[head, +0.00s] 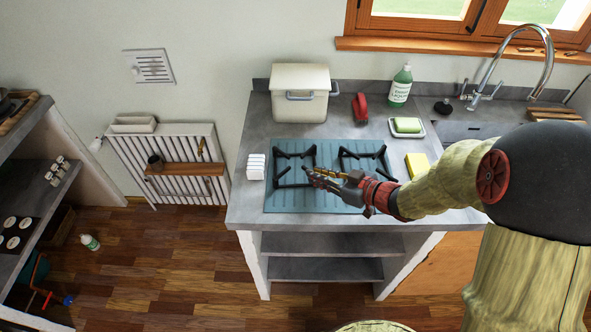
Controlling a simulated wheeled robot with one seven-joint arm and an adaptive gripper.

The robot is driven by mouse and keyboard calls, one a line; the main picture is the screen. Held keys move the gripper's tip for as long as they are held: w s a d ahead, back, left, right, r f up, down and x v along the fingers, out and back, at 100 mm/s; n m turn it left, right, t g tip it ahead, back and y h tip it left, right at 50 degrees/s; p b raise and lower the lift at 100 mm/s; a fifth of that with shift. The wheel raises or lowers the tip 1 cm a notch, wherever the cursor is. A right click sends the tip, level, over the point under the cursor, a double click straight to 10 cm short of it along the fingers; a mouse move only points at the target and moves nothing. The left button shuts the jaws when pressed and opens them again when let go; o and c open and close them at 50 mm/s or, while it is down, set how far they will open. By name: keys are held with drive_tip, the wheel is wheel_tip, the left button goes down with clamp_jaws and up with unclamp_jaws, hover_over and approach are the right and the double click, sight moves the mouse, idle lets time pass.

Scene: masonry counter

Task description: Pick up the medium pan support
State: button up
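Two black pan supports lie on a blue-grey ribbed hob surface (330,204) in the counter. The left pan support (281,154) shows its prongs at the left of the hob. The right pan support (349,153) sits at the hob's right side, its lower part partly hidden behind my arm. I cannot tell which one is the medium one. My gripper (312,178) reaches in from the right, with its fingers over the middle of the hob, overlapping the right end of the left support in this view. Contact and finger opening are too small to tell.
A cream box (300,77), a red object (360,106), a green soap bottle (400,87) and a soap dish (407,135) stand behind the hob. A white block (256,167) is at its left, a yellow sponge (416,163) at its right. The sink is at the right.

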sight(305, 168)
drive_tip(key=b+x, duration=0.2)
drive_tip(key=x, duration=0.3)
drive_tip(key=shift+w+a+b, duration=0.15)
drive_tip(key=shift+w+b, duration=0.15)
drive_tip(key=shift+b, duration=0.05)
drive_tip(key=shift+c, duration=0.9)
clamp_jaws()
